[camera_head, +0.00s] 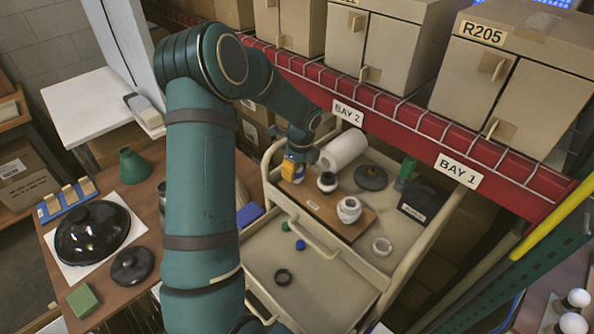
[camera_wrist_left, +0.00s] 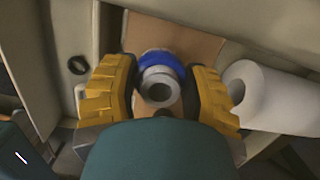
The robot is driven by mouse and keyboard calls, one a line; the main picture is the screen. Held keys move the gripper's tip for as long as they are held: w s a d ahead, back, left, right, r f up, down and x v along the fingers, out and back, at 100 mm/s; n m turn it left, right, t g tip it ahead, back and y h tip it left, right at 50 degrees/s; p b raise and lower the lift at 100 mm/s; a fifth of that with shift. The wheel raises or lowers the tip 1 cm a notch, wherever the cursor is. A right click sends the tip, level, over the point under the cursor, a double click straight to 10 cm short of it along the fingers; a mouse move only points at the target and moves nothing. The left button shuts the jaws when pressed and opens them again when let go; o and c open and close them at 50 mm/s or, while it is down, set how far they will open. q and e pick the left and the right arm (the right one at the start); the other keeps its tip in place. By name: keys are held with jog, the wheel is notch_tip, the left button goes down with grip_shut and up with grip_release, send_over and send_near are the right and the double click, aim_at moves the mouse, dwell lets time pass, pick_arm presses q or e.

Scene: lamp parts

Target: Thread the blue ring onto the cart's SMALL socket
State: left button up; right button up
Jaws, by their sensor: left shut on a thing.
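My left gripper (camera_head: 292,172) is low over the left end of a wooden board (camera_head: 309,199) on the cart (camera_head: 338,285). In the left wrist view its yellow fingers (camera_wrist_left: 163,70) are shut on the blue ring (camera_wrist_left: 160,56), one on each side. A pale grey-white socket (camera_wrist_left: 160,86) with a round hole stands between the fingers, and the ring shows as a band around its far side. I cannot tell how far down the ring sits. Two other fittings, a dark-collared one (camera_head: 327,182) and a bigger white one (camera_head: 348,209), stand on the board. My right gripper is out of view.
A white roll (camera_head: 343,150) lies close behind the board. A dark ring (camera_head: 283,277) lies on the lower tray. The red shelf (camera_head: 400,110) overhangs behind.

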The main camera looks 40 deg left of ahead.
pick_arm(q)
jog(key=shift+a+m+p, duration=0.1)
jog(key=shift+m+p, duration=0.25)
jog(key=shift+m, duration=0.35)
jog(key=o, duration=1.4)
jog(key=shift+f, duration=0.1)
jog(key=shift+c, duration=0.2)
notch_tip(320, 180, up, 12)
jog(key=d, duration=0.1)
jog(key=shift+d, duration=0.25)
